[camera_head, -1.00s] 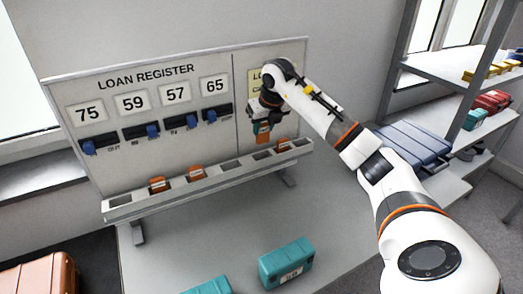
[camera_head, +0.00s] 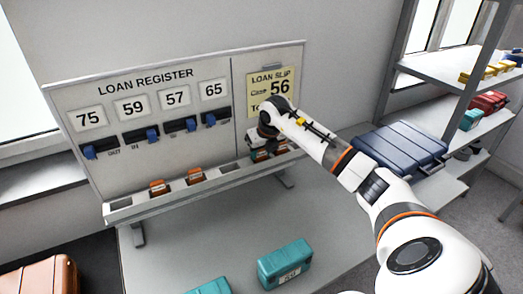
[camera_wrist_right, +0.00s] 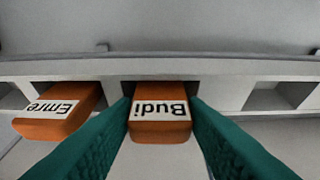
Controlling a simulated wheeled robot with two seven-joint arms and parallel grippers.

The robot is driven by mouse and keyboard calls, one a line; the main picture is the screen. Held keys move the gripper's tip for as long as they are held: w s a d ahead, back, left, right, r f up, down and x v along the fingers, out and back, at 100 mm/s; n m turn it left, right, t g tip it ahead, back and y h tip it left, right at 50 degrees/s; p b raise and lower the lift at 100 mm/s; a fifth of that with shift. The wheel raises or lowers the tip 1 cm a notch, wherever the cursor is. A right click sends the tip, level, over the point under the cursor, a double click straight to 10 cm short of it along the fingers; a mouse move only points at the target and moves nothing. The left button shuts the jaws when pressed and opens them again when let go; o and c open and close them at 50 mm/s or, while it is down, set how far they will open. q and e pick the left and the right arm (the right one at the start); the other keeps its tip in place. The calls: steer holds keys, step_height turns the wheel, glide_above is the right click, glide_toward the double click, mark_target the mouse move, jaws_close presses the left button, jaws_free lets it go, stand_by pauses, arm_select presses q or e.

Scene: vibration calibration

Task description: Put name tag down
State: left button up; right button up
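An orange name tag reading "Budi" (camera_wrist_right: 160,122) sits between the two teal fingers of my right gripper (camera_wrist_right: 160,108) in the right wrist view. The fingertips meet its sides with no clear gap. The tag is at a slot of the grey rail (camera_wrist_right: 225,68); how deep it sits cannot be told. In the head view my right gripper (camera_head: 264,152) is low at the right part of the rail (camera_head: 131,208), and the wrist mostly hides the tag. An orange "Emre" tag (camera_wrist_right: 60,112) stands tilted in a neighbouring slot. My left gripper is not in view.
Two more orange tags (camera_head: 159,187) (camera_head: 195,176) stand in the rail's left part. The Loan Register board (camera_head: 150,100) and a yellow loan slip (camera_head: 271,88) rise behind. Teal cases (camera_head: 285,263) lie on the table in front; a blue case (camera_head: 400,147) is at right.

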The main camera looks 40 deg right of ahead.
steer(key=o, duration=0.3)
steer(key=shift+r, duration=0.45)
steer(key=b+v, duration=0.2)
steer(key=v, duration=0.9)
steer(key=shift+r, duration=0.15)
